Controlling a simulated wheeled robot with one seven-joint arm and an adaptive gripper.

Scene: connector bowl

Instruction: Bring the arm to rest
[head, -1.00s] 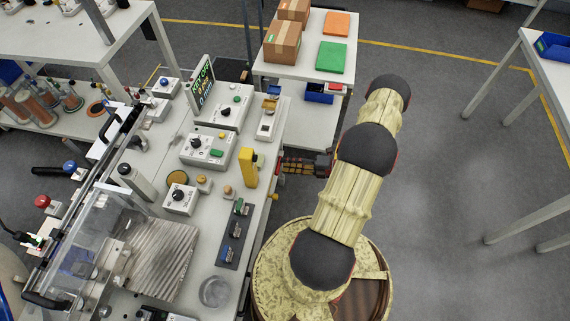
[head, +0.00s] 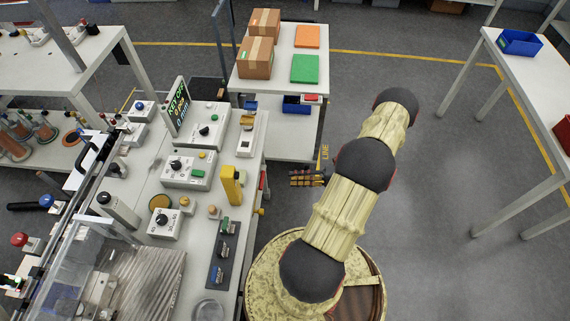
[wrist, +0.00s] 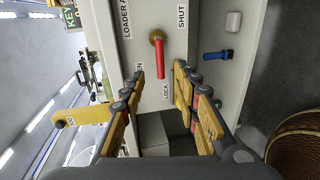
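My gripper (head: 308,177) is to the right of the workbench's side in the head view, with a visible gap of floor between them. In the wrist view my gripper (wrist: 160,76) is open, its yellow-and-black fingers spread with nothing held. A red lever (wrist: 160,58) on a brass-coloured pivot shows beyond the fingertips, on a white panel (wrist: 205,22) labelled "LOADER", "SHUT" and "LOCK". The lever's far end points toward the gap between the fingers. My arm is bent over the floor to the right of the bench.
The workbench (head: 200,262) carries control boxes and a yellow upright block (head: 231,186). A table with brown boxes (head: 256,58) stands behind. Another table holds a blue bin (head: 520,42) at right. The floor (head: 440,220) between is clear. A blue clip-like part (wrist: 218,55) sits on the panel.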

